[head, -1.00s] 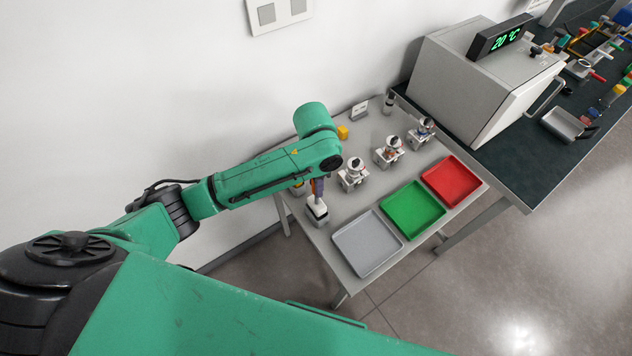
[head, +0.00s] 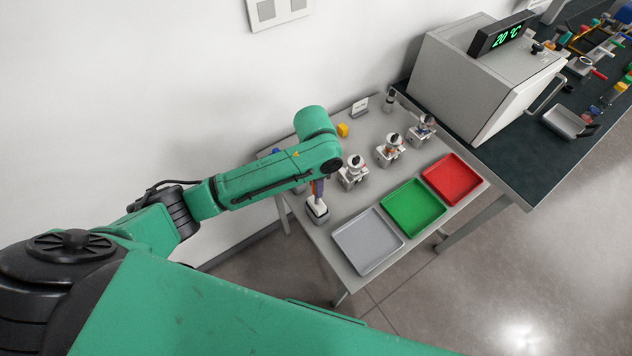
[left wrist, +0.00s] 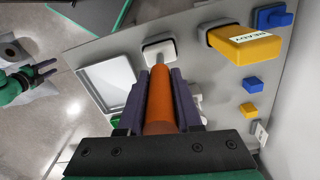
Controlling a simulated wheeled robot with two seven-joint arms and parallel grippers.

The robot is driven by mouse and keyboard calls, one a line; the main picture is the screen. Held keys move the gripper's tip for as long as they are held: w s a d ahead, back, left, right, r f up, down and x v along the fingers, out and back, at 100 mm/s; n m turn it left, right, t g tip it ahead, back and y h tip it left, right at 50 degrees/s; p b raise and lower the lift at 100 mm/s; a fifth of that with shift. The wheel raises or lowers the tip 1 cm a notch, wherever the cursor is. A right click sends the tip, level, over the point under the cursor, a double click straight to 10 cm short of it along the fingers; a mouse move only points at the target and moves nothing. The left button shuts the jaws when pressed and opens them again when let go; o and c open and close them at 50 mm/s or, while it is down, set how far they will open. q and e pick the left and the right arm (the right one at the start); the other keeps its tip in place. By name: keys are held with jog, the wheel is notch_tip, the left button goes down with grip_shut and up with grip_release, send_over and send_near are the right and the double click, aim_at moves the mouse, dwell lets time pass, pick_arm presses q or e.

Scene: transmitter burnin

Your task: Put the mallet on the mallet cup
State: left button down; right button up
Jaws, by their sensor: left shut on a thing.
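My left gripper (left wrist: 155,92) is shut on the orange handle of the mallet (left wrist: 160,105), between its two dark fingers. A short grey shaft runs from the handle to a pale block (left wrist: 159,50) with a dark rim, at the near end of the table. The block also shows below my left gripper (head: 317,186) in the head view (head: 317,211). I cannot tell mallet head from mallet cup there, or whether they touch. My right gripper (left wrist: 43,70) shows at the left of the left wrist view, its fingers apart and empty.
A grey tray (head: 367,243), a green tray (head: 414,208) and a red tray (head: 453,179) line the table's front. Several white fixtures (head: 389,150) stand behind them. A grey oven (head: 470,85) stands beyond.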

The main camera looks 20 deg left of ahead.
pick_arm(q)
jog(key=shift+f+b, duration=0.7)
jog(key=shift+f, duration=1.4)
jog(key=c, duration=0.5)
grip_release()
notch_tip(320, 180, up, 9)
jog(key=shift+f+b, duration=0.1)
jog(key=shift+b, duration=0.6)
notch_tip(320, 180, up, 6)
jog(key=shift+s+a+f+p, duration=0.1)
jog(key=shift+p, duration=0.5)
jog(key=shift+f, duration=0.15)
